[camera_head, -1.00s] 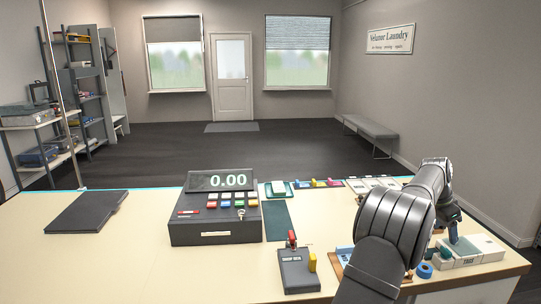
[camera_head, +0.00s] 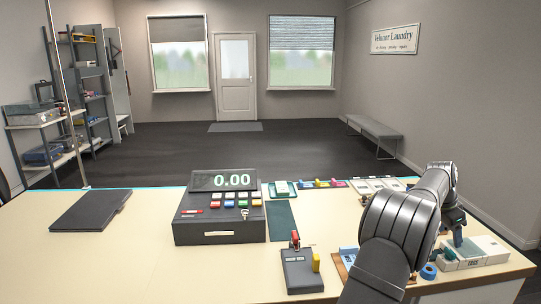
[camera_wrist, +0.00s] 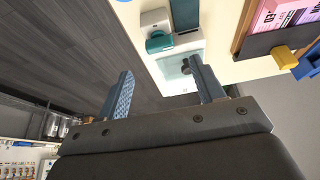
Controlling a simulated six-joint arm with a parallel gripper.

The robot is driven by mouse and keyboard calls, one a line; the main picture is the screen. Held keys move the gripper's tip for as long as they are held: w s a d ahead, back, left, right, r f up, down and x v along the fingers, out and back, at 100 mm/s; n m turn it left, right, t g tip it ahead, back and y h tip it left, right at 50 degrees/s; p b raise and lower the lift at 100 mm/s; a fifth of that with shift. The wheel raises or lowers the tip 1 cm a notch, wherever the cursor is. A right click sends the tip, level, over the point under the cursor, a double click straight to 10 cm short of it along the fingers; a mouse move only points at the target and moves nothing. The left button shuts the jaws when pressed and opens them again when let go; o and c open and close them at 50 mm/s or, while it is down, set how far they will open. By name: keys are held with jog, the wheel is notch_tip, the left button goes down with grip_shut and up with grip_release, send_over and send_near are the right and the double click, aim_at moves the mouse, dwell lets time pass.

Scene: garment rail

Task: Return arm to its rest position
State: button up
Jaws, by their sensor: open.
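My arm is folded at the right of the counter in the head view, with my gripper (camera_head: 457,234) pointing down at the counter's right end. The pale counter (camera_head: 120,270) lies under the arm. A white box (camera_head: 478,252) stands on the counter beside and below the gripper; I cannot tell from the head view whether they touch.
A cash register (camera_head: 218,228) reading 0.00 stands mid-counter. A dark folder (camera_head: 90,210) lies at left. A card terminal (camera_head: 302,270), a blue tape roll (camera_head: 429,271) and a teal tray (camera_head: 282,189) are nearer the arm. The counter's left front is clear.

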aim_at(451, 251)
jog(key=x, duration=0.7)
jog(key=shift+f, duration=0.1)
jog(key=shift+s+n+t, duration=0.1)
jog(key=shift+n+t, duration=0.2)
jog(key=shift+n, duration=0.4)
jog(key=n+t, duration=0.1)
jog(key=n, duration=0.3)
jog(key=shift+t, duration=0.3)
jog(key=n+t+y, duration=0.1)
jog(key=n, duration=0.2)
jog(key=n+y, duration=0.1)
jog(key=n, duration=0.2)
jog(key=shift+s+d+n+t, duration=0.15)
jog(key=shift+s+n+t, duration=0.05)
jog(key=shift+n+t, duration=0.2)
jog(key=shift+r, duration=0.4)
jog(key=shift+v, duration=1.15)
jog(key=shift+o, duration=0.5)
